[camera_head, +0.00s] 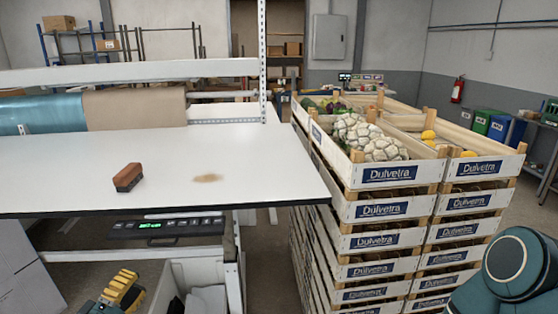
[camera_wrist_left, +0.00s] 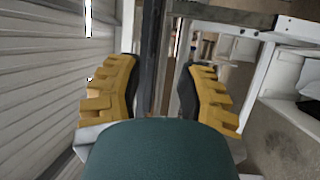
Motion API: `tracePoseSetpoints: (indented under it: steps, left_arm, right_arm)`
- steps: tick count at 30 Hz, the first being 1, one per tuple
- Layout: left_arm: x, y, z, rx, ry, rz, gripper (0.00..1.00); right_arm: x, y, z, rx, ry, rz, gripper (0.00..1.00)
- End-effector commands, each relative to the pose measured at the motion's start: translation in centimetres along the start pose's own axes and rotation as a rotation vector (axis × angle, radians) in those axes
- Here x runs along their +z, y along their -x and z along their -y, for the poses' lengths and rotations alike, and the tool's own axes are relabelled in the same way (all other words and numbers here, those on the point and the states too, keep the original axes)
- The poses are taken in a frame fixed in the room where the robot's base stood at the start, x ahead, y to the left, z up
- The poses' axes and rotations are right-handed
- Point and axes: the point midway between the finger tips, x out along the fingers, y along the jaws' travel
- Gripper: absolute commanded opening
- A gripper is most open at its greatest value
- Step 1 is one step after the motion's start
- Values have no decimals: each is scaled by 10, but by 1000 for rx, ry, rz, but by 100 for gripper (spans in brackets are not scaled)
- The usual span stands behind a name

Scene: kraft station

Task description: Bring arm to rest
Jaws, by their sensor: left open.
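My left gripper (camera_head: 122,291) shows at the bottom left of the head view, low in front of the table and below its top. In the left wrist view its two yellow fingers (camera_wrist_left: 160,88) stand wide apart with nothing between them. Part of my right arm (camera_head: 508,265) shows at the lower right of the head view, but its gripper is out of the picture. A brown brush-like block (camera_head: 128,177) lies on the white table top (camera_head: 262,164), with a tan spill (camera_head: 207,178) to its right.
Tall stacks of wooden crates (camera_head: 388,174) with vegetables stand to the right of the table. A control panel (camera_head: 168,226) hangs under the table's front edge. A grey-white bin (camera_head: 196,272) sits below it. The table legs and frame are close to my left gripper.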

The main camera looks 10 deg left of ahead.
Motion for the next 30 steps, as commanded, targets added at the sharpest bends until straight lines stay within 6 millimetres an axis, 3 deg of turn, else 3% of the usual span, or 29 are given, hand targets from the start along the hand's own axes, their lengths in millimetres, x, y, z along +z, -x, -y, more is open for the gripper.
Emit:
tracePoseSetpoints:
  steps: [7,14,20,24,30]
  left_arm:
    - [64,-31,63,-228,-63,88,38]
    - [147,-34,128,-495,-185,280,38]
    - [219,-9,173,-706,-324,518,38]
    - [263,22,197,-835,-435,712,38]
    - [304,69,217,-976,-587,972,38]
  right_arm:
    - [0,0,0,0,0,0,47]
    - [0,0,0,0,0,0,47]
    - [0,0,0,0,0,0,47]
    - [0,0,0,0,0,0,47]
    - [0,0,0,0,0,0,47]
